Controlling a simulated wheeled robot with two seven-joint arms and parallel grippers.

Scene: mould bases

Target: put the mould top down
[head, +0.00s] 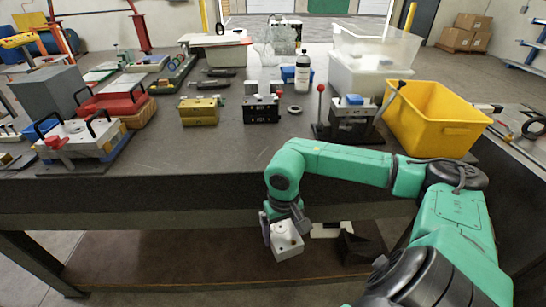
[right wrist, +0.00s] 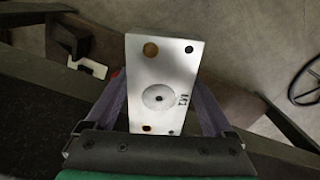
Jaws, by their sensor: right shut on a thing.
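The mould top (head: 287,241), a pale metal block, hangs below and in front of the table's front edge in the head view. My right gripper (head: 283,222) is shut on it. In the right wrist view the mould top (right wrist: 158,65) shows a flat face with a round central recess and small holes near its corners; one finger is on each side. On the table stand a brass-coloured block (head: 199,111) and a black block with white lettering (head: 262,110), which look like mould bases. My left gripper is out of view.
The dark table (head: 215,150) has clear room along its front middle. A fixture with a red-knobbed lever (head: 350,118) and a yellow bin (head: 432,117) stand at the right. A plate with black handles (head: 80,138) is at the left. A bottle (head: 303,72) stands behind.

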